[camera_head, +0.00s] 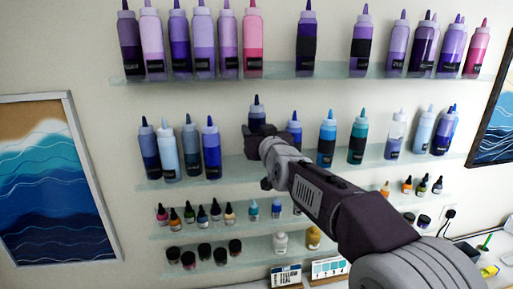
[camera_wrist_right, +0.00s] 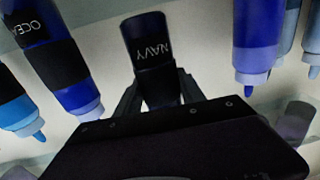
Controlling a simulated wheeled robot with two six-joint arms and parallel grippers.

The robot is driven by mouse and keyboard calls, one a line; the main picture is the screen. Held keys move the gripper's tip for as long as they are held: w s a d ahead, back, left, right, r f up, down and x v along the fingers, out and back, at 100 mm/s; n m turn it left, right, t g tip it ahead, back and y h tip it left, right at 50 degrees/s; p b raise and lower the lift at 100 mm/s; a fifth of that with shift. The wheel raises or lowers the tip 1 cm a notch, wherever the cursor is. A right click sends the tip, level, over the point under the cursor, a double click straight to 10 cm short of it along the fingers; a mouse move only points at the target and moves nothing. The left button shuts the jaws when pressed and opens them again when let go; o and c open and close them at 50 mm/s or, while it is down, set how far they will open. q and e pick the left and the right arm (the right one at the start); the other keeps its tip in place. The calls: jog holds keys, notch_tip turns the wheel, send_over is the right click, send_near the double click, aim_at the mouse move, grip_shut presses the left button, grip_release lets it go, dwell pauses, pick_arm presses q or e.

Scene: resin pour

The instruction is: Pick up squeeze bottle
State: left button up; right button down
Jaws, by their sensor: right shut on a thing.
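My right gripper (camera_head: 262,143) reaches up to the second shelf from the top in the head view. A dark navy squeeze bottle (camera_head: 257,114) shows above the gripper, its lower part hidden behind it. In the right wrist view the bottle (camera_wrist_right: 147,40), labelled NAVY, stands between the two fingers of the gripper (camera_wrist_right: 157,92), which is shut on it. The picture there is upside down, with the bottle's base toward the top. I cannot tell whether the bottle touches the shelf. My left gripper is not in view.
Blue bottles stand on both sides on the same glass shelf (camera_head: 235,170), one (camera_head: 294,130) close on the right and one (camera_head: 211,150) on the left. The top shelf (camera_head: 330,70) holds purple and pink bottles. Small dropper bottles and jars fill the lower shelves.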

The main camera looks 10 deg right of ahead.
notch_tip(320, 180, up, 2)
jog(key=shift+r+p, duration=0.25)
jog(key=shift+p, duration=0.15)
jog(key=s+d+b, duration=0.2)
jog(key=s+b, duration=0.7)
jog(key=s+d+b, duration=0.1)
jog(key=s+b, duration=0.9)
jog(key=shift+d+f, duration=0.2)
jog(key=shift+d, duration=0.2)
